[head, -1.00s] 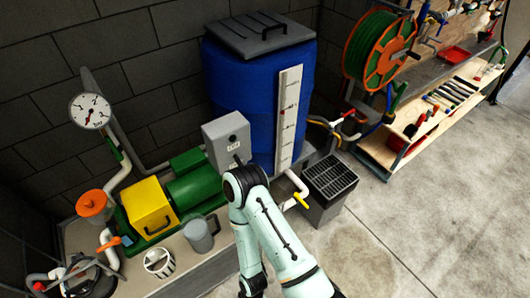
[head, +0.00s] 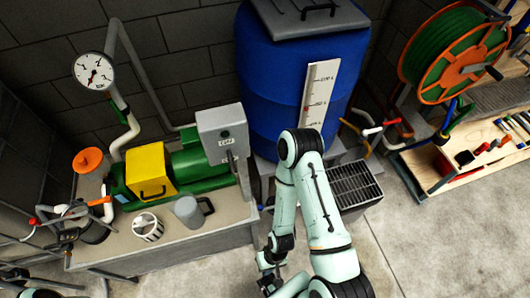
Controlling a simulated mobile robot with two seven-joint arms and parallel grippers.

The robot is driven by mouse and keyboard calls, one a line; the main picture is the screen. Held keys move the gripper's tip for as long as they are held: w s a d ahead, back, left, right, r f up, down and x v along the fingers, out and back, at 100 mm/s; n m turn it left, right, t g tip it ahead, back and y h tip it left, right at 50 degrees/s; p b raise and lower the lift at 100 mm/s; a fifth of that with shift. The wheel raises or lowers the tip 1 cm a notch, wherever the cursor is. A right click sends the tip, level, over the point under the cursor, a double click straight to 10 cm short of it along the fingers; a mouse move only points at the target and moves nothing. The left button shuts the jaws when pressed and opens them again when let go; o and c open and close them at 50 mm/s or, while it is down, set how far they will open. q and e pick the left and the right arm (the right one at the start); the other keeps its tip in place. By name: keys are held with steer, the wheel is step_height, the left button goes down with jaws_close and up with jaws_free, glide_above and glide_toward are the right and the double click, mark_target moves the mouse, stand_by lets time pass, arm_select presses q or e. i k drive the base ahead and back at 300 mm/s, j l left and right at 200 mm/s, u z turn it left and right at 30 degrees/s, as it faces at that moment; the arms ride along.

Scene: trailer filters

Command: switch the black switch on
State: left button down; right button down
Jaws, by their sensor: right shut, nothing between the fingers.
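A grey control box (head: 216,121) stands at the right end of the green pump on the bench. The lever's setting is too small to tell. My right arm folds up in front of the blue barrel, with its elbow just right of the box. My right gripper (head: 268,284) hangs at the bottom edge, well below the box, shut and empty. Nothing touches the switch. My left gripper is not in view.
The blue barrel (head: 270,85) is right of the box. A black grated bin (head: 356,187) stands right of my arm. Floor is clear at lower right.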

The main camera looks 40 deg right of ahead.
mark_target(233, 170)
steer(key=l, duration=1.35)
steer(key=k, duration=0.05)
